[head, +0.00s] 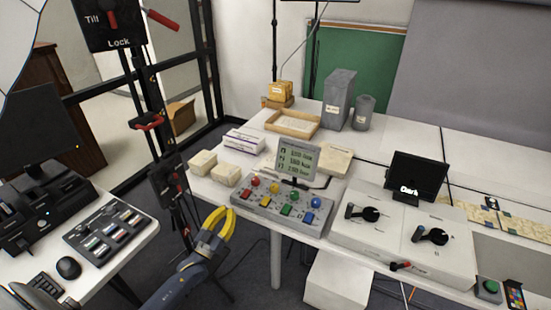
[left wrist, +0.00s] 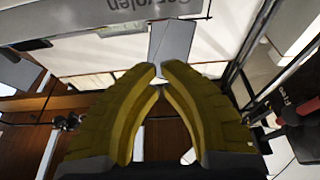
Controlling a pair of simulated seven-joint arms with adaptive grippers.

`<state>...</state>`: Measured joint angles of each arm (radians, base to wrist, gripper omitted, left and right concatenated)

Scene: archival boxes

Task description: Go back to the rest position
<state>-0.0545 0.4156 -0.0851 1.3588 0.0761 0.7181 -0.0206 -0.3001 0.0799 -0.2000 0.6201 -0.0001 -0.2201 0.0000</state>
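My left gripper (head: 226,209), with yellow fingers on a grey-blue arm, is in the lower middle of the head view. It is in the air in front of the near edge of the white table (head: 312,232), left of the button box (head: 262,212). In the left wrist view the two yellow fingers (left wrist: 160,70) lean toward each other with a narrow gap between the tips. Nothing is held between them. My right gripper is not in view.
A black stand (head: 165,180) rises just left of my left gripper. A side desk (head: 130,252) with a slider panel (head: 108,229) and mouse (head: 68,268) is at the left. A white switch box (head: 400,240) and small monitor (head: 417,174) stand at the right.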

